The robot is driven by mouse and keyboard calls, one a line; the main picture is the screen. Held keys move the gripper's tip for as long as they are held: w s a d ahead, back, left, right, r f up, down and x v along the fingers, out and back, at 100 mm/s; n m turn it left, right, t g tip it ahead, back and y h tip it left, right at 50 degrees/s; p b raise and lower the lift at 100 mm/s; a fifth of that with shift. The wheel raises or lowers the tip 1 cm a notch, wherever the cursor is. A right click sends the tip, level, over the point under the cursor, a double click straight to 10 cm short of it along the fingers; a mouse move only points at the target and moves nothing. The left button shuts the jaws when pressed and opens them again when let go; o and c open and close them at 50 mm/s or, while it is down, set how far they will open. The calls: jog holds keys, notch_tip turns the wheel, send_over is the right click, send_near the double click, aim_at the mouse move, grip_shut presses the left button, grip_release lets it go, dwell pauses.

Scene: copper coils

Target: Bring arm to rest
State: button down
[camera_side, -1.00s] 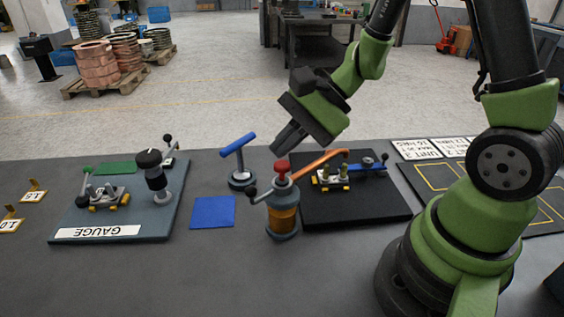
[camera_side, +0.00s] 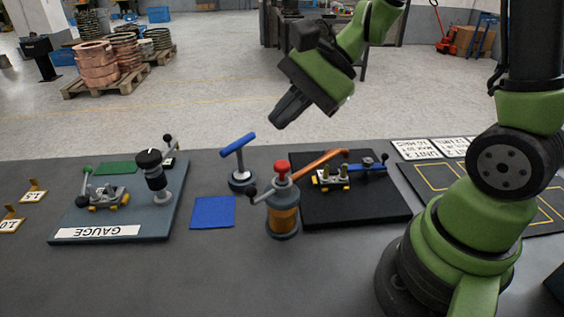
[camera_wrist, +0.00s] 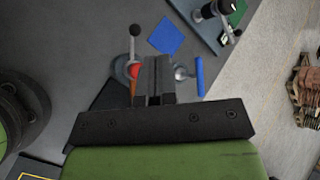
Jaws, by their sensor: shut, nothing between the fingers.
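My gripper (camera_side: 284,112) hangs in the air above the table's far edge, tilted down and to the left. Its fingers are shut with nothing between them, and they also show shut in the wrist view (camera_wrist: 153,75). Below it in the side view stand a red-topped copper cylinder with a lever (camera_side: 283,205) and a blue T-handled post (camera_side: 240,165). A black board (camera_side: 355,210) bears a copper bar and a small clamp fixture. The gripper touches none of these. In the wrist view the fingers partly cover the red-topped device.
A gauge board (camera_side: 150,228) with a black-knobbed post stands at the left, beside a flat blue square (camera_side: 213,212). Cards (camera_side: 415,149) and a yellow-outlined mat (camera_side: 433,178) lie at the right near my base. The air around the gripper is clear.

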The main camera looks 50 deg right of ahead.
jog(key=shift+s+a+r, duration=0.15)
jog(key=shift+s+r, duration=0.1)
jog(key=shift+r, duration=0.05)
jog(key=s+d+r+n+t+h, duration=0.2)
jog(key=s+r+n+h, duration=0.3)
jog(key=s+r+n, duration=0.3)
jog(key=s+n, duration=0.3)
jog(key=s, duration=0.1)
jog(key=shift+n+h, duration=0.3)
jog(key=shift+h, duration=0.1)
